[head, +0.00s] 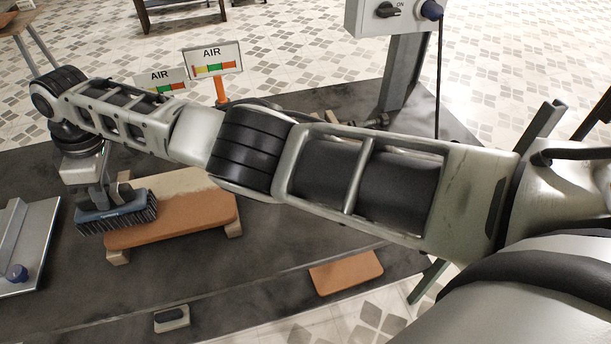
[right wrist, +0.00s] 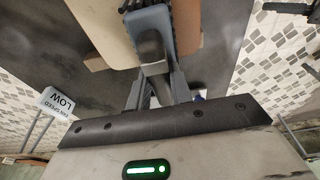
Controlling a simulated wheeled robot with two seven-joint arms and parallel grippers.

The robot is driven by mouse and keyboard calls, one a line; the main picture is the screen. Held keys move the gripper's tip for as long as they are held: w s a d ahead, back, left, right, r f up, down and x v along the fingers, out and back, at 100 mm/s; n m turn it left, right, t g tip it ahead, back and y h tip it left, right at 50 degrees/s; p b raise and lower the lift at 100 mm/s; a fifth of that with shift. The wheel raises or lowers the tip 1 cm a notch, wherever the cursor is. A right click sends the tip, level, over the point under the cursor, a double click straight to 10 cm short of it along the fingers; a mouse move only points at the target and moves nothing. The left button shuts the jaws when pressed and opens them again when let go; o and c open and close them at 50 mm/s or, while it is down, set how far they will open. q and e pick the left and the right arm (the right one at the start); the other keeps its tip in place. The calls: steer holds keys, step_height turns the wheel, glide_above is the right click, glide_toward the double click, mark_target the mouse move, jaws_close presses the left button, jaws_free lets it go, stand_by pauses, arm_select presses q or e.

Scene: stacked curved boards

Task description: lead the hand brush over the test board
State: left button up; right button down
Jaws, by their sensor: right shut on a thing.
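The test board (head: 185,213) is orange-brown with a pale, ragged-edged band along its far side. It rests on small wooden blocks on the dark table. My right gripper (head: 103,194) is shut on the hand brush (head: 118,215), which has a blue-grey body and dark bristles pointing down. The brush is at the board's left end, partly over it; I cannot tell whether the bristles touch. In the right wrist view the fingers (right wrist: 156,88) grip the brush handle (right wrist: 150,45), with the board (right wrist: 103,25) beyond. My left gripper is not in view.
A grey metal plate with a blue knob (head: 16,273) lies left of the board. A loose orange piece (head: 346,272) and a small pale block (head: 172,318) lie near the front. AIR signs (head: 212,58) and a switch box (head: 392,18) stand behind.

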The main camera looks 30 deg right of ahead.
steer(key=shift+d+r, duration=0.1)
steer(key=shift+r+p, duration=0.65)
steer(key=shift+p, duration=0.2)
steer(key=p+v, duration=0.2)
steer(key=shift+w+a+r+p, duration=0.1)
steer(key=shift+a+r+p, duration=0.15)
steer(key=shift+r+p, duration=0.15)
steer(key=shift+a+v, duration=0.15)
steer(key=shift+v, duration=0.65)
steer(key=shift+a+v, duration=0.2)
steer(key=shift+v, duration=0.65)
steer(key=shift+w, duration=0.1)
